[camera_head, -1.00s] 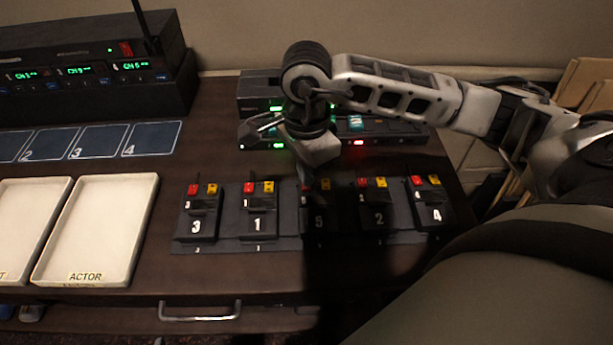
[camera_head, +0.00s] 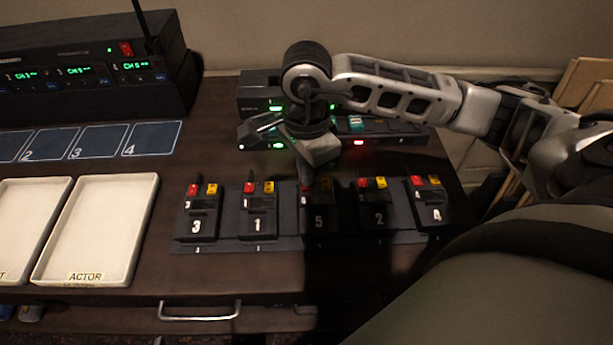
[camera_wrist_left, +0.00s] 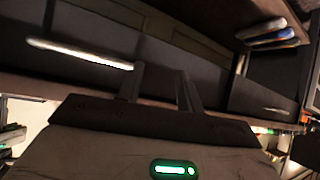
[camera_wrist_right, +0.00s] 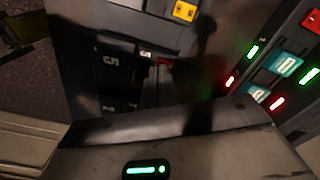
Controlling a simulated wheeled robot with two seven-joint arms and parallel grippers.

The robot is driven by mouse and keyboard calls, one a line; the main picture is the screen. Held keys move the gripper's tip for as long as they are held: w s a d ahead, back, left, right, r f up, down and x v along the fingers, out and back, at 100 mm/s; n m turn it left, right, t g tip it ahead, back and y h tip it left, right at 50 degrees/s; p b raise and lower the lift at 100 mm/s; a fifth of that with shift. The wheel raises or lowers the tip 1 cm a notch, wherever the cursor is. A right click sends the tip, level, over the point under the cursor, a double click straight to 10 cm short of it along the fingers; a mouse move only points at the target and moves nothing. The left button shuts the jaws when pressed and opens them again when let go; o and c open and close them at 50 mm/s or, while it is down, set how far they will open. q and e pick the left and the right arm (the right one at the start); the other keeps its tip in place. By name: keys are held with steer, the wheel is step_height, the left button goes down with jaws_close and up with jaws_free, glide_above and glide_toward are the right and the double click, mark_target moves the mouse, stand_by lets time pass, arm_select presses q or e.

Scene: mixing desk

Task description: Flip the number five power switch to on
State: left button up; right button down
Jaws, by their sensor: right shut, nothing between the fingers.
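The number five power switch block (camera_head: 319,222) is the middle one of a row on a black strip. It is black with a white 5, and a bit of red shows at its upper left. My right gripper (camera_head: 321,183) is shut and empty, pointing down at the upper end of this block and hiding part of its switch. The block also shows in the right wrist view (camera_wrist_right: 112,62), with red beside the dark fingers; I cannot tell whether they touch, or the switch's position. My left gripper (camera_wrist_left: 160,85) is open and empty, facing the desk front.
Blocks three (camera_head: 196,226), one (camera_head: 257,223), two (camera_head: 378,220) and four (camera_head: 435,215) flank it closely, each with red and yellow parts. A device with green and red lights (camera_head: 385,131) stands behind. A white tray (camera_head: 90,272) lies left.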

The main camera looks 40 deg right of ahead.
stand_by(0.3)
steer(key=shift+f+b, duration=1)
steer(key=shift+b, duration=0.05)
stand_by(0.3)
steer(key=shift+r+p, duration=0.35)
steer(key=shift+r, duration=0.1)
steer(key=shift+r+p, duration=1.75)
steer(key=shift+r, duration=1.4)
steer(key=shift+f, duration=0.1)
